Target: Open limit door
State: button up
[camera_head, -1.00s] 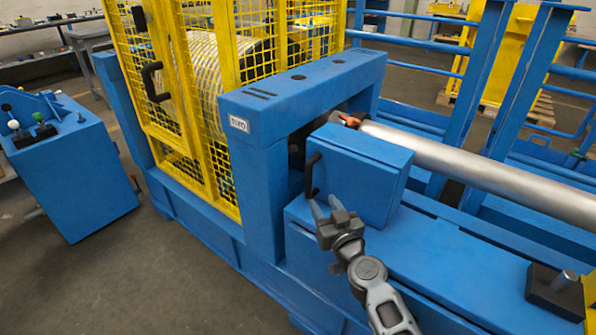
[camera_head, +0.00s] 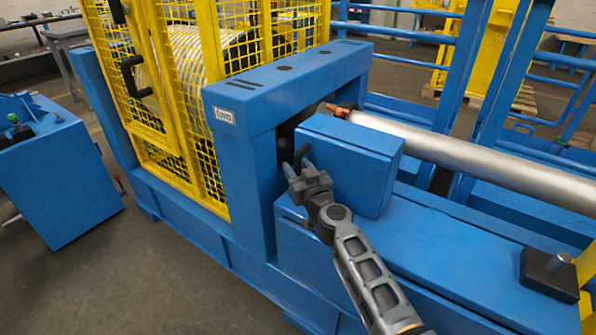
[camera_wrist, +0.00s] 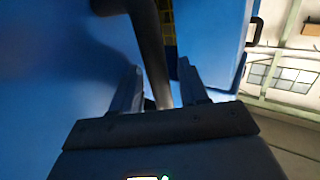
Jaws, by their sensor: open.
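A blue box-shaped door (camera_head: 350,165) stands on the blue machine bed, right of the blue frame post; I take it for the limit door. It looks closed. Its black handle (camera_head: 301,155) is on the left face and is partly hidden by my gripper in the head view. My gripper (camera_head: 298,168) is at this handle with its jaws apart. In the wrist view, the dark handle bar (camera_wrist: 150,45) runs down between the two open fingers (camera_wrist: 160,88). I cannot tell whether the fingers touch it.
A blue portal frame (camera_head: 285,85) stands close to the left of my gripper. A yellow mesh cage (camera_head: 180,110) with black handles is behind it. A long metal bar (camera_head: 480,165) runs right from the box. A blue control desk (camera_head: 60,180) is at the left, with free floor between.

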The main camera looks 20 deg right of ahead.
grip_shut()
dwell(0.3)
dwell(0.3)
